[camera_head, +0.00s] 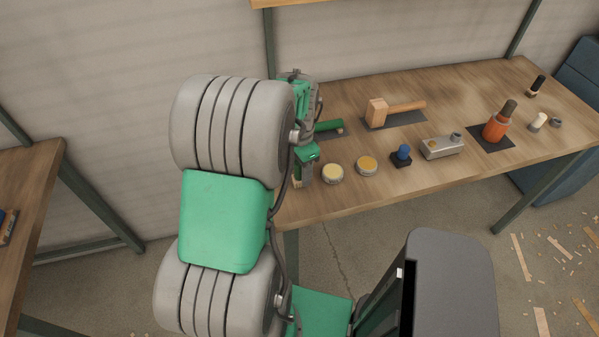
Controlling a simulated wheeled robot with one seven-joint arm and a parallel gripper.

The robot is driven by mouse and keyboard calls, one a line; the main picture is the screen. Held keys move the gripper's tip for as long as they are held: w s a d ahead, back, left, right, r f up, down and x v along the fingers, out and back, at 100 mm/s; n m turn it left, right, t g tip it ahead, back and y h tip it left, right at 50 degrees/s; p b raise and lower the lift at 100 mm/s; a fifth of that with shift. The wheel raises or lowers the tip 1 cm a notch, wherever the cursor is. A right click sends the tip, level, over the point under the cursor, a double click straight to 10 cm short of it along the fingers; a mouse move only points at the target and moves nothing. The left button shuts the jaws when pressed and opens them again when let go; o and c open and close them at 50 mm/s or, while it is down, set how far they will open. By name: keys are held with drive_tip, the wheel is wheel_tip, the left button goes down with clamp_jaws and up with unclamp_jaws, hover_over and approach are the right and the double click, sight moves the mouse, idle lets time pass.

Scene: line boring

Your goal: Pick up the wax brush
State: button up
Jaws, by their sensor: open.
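My gripper (304,172) is at the left end of the workbench, pointing down near its front edge. It is small in the view and partly covered by my arm, but its jaws are open. A small wooden piece (297,183) shows right beside the fingers; it may be the wax brush, but most of it is hidden and I cannot tell its shape. I cannot tell whether the fingers touch it. Two round tins with yellowish tops, a left one (333,174) and a right one (367,166), stand to the right of my gripper.
The workbench (470,88) also holds a green cylinder (329,125), a wooden mallet (392,109), a blue-knobbed piece (402,154), a grey metal block (442,147), an orange tool (497,124) and a black-topped piece (536,86). A dark mat lies under the mallet.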

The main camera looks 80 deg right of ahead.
drive_tip(key=shift+c, duration=0.4)
clamp_jaws()
